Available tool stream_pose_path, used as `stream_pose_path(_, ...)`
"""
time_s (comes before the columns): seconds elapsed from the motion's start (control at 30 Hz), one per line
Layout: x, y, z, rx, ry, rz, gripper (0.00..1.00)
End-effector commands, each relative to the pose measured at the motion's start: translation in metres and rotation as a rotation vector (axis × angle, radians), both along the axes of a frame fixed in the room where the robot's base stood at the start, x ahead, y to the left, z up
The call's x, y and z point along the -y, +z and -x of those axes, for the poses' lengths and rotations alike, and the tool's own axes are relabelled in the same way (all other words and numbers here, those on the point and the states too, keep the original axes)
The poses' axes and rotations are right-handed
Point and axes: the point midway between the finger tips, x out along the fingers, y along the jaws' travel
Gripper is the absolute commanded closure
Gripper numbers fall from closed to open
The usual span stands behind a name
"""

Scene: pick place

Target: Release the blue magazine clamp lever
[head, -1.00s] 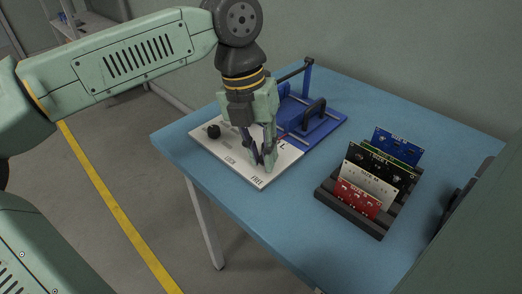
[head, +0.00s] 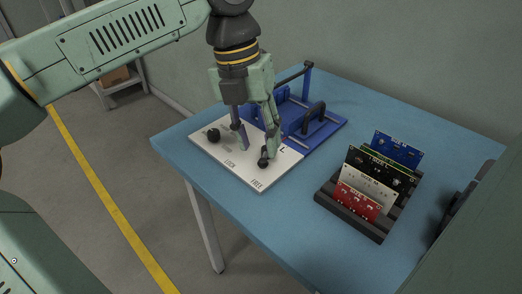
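A white panel (head: 206,148) with LOCK (head: 230,163) and FREE (head: 257,183) labels lies on the table beside the blue fixture (head: 325,131). A round black knob (head: 213,134) stands on the panel's left part. A second dark, rounded piece (head: 264,161) sits by my right fingertip, above the FREE side; I cannot tell whether it is a lever knob or touches the finger. My gripper (head: 256,150) is over the panel, pointing down, its fingers spread apart with no object visibly clasped. The arm and fingers hide part of the panel and any lever arm.
A black rack (head: 345,218) holding several upright circuit boards stands to the right on the blue table (head: 290,220). The fixture has a black handle (head: 314,118) and a raised bar (head: 294,73) behind my gripper. The table's front middle is clear.

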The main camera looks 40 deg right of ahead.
Motion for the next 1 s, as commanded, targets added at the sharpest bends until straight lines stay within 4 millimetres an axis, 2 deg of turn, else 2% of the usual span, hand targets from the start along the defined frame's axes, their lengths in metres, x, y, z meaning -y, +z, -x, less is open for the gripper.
stream_pose_path(0.03,0.000,0.012,-0.002,0.002,0.001,0.003,0.62)
stream_pose_path(0.2,-0.004,0.046,-0.008,0.001,0.002,0.002,0.62)
stream_pose_path(0.4,-0.007,0.070,-0.011,0.000,-0.001,0.002,0.62)
stream_pose_path(1.0,-0.008,0.075,-0.012,-0.001,-0.001,0.001,0.62)
